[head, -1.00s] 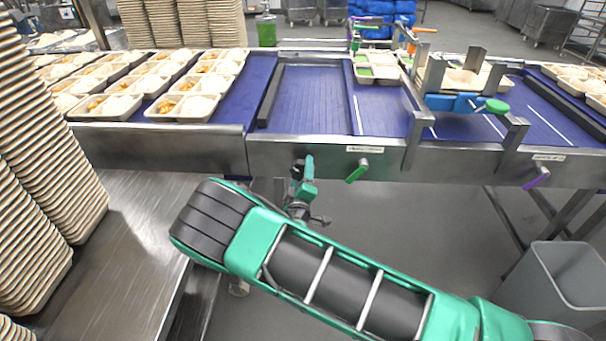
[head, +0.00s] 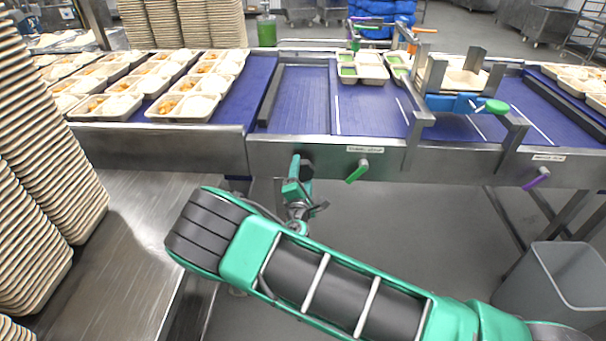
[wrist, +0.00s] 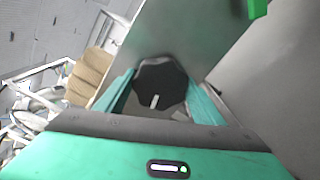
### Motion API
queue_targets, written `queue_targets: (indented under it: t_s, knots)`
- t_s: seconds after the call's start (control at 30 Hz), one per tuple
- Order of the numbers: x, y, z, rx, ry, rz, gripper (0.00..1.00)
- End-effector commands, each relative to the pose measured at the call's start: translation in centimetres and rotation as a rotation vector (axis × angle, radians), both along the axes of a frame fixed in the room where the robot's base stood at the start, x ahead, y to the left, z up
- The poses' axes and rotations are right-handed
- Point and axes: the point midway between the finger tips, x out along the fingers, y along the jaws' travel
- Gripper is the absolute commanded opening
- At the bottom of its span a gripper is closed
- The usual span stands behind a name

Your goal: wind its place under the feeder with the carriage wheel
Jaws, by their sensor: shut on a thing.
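A dark carriage wheel (wrist: 160,82) with a pale mark shows between the two green fingers of my gripper (wrist: 162,97) in the wrist view. My gripper is shut on it. In the head view, my gripper (head: 301,173) is at the front face of the line, left of the green lever, and mostly hides the wheel. A pale tray (head: 372,74) with green food in some of its compartments lies on the blue belt, behind and right of my gripper. A metal frame with a blue body (head: 455,103) and green knob stands over the belt to its right; I cannot tell whether this is the feeder.
A green lever (head: 357,171) and a purple lever (head: 537,178) stick out of the front rail. Filled trays (head: 186,105) stand on the belt at left. Tall tray stacks (head: 45,170) rise at the left edge. A grey bin (head: 560,279) stands at lower right.

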Motion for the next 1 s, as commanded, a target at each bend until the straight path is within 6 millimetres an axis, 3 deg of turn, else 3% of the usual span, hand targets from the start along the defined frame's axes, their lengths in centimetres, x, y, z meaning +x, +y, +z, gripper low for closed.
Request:
queue_targets:
  t_s: [1.0]
  knots:
    - [-0.19, 0.27, -0.36, -0.964, 0.036, 0.008, 0.39]
